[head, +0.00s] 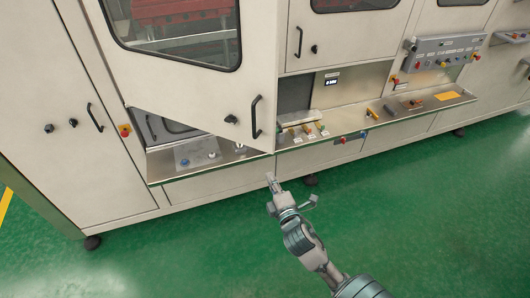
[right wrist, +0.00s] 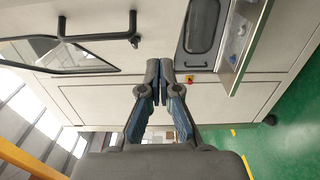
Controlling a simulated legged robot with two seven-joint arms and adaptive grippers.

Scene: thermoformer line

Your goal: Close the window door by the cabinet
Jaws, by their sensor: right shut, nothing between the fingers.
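The window door (head: 190,88) is a beige panel with a dark-framed window and a black bar handle (head: 255,117). It stands swung out from the machine, its lower edge slanting over the metal ledge. In the right wrist view the window door (right wrist: 85,15) shows sideways at upper left, with its handle (right wrist: 100,38). The beige cabinet (head: 60,120) is left of it in the head view. My right gripper (head: 270,179) is shut and empty, below the door's lower right corner. It also shows in the right wrist view (right wrist: 160,64). My left gripper is not in view.
A metal ledge (head: 165,165) with knobs runs under the door. Another ledge (head: 350,122) with switches and a control box (head: 440,50) are to the right. The green floor (head: 180,250) in front is clear.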

